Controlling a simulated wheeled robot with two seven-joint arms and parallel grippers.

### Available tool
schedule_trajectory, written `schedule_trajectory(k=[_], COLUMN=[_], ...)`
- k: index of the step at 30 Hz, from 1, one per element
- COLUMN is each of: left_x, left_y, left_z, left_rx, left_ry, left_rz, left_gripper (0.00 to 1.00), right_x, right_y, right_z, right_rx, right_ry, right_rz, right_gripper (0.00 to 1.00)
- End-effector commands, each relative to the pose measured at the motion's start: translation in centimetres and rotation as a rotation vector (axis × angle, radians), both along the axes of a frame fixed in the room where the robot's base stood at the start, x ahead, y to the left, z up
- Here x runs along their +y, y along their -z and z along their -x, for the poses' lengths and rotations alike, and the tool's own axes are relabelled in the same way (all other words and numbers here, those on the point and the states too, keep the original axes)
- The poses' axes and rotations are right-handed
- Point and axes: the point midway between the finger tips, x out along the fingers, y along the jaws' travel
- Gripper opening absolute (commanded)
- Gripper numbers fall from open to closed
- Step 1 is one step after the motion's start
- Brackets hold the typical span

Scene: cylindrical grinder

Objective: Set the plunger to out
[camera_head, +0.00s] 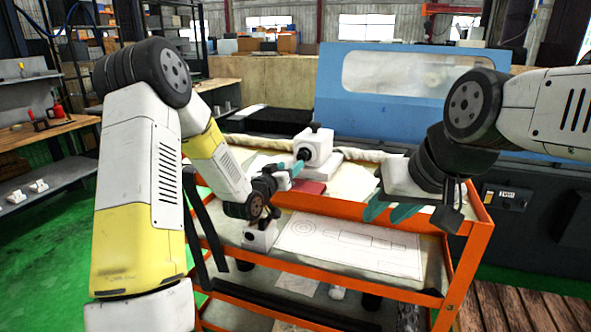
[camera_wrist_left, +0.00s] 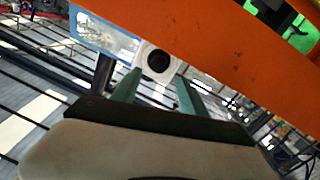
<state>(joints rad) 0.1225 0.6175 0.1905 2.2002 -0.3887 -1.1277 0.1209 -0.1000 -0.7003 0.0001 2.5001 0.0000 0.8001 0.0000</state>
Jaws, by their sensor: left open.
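A white block-shaped device (camera_head: 315,146) with a black knob on top stands on the upper level of the orange cart (camera_head: 345,190). A dark round part, probably the plunger (camera_head: 303,155), shows on its side facing my left gripper. My left gripper (camera_head: 298,169) is just in front of it, with teal fingers apart. In the left wrist view a white housing with a black round face (camera_wrist_left: 158,62) lies beyond and between the open fingers (camera_wrist_left: 157,88); no contact is visible. My right gripper (camera_head: 390,210) is open and empty over the cart's right part.
A small white block with a black knob (camera_head: 261,235) stands on the lower shelf beside a drawing sheet (camera_head: 350,245). A red item (camera_head: 308,187) lies near the device. A blue machine (camera_head: 410,95) stands behind the cart. The cart's orange rail (camera_wrist_left: 235,70) crosses the wrist view.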

Motion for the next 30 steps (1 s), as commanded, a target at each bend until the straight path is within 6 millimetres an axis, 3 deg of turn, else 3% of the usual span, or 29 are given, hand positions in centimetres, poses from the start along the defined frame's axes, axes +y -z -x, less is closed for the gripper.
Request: schedule_trajectory(k=[5,18,30], left_x=[-0.5,-2.9,-3.3], left_y=[0.4,0.4,0.4], left_z=[-0.7,-6.5,-7.3], left_rx=[-0.025,-0.024,-0.022], left_ry=[0.004,0.004,0.003], left_rz=[0.028,0.027,0.027], left_gripper=[0.52,0.52,0.52], right_x=[0.0,0.0,0.0], right_y=[0.0,0.0,0.0], right_z=[0.0,0.0,0.0], right_rx=[0.000,0.000,0.000], right_ry=[0.000,0.000,0.000], right_rz=[0.000,0.000,0.000], right_gripper=[0.36,0.36,0.36])
